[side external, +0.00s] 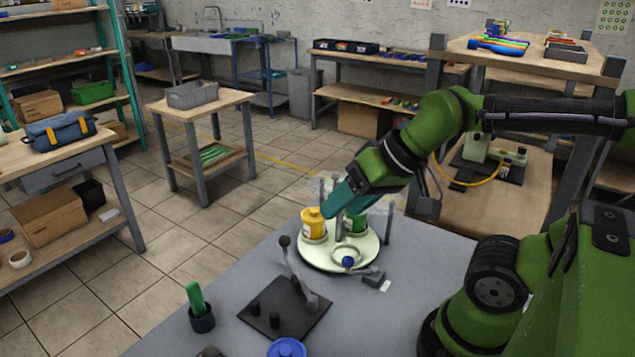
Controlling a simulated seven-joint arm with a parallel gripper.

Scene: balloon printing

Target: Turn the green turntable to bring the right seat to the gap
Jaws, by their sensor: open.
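The turntable (371,250) is a pale green round disc on the grey table. A yellow pot (313,225) sits in a seat at its left side. A green pot (357,223) sits toward the back right, partly hidden. A ring-shaped seat (346,253) at the front looks empty, with a blue knob (348,262) at its near edge. My gripper (333,206), with teal fingers, is open and reaches down over the back of the disc, close to the pots. I cannot tell whether it touches anything. Its fingertips are partly hidden.
Grey upright posts (390,222) stand around the turntable. A small dark block (373,278) sits at its front right. Nearer are a black plate with a lever (285,308), a green-handled tool in a dark cup (200,308) and a blue lid (287,347).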

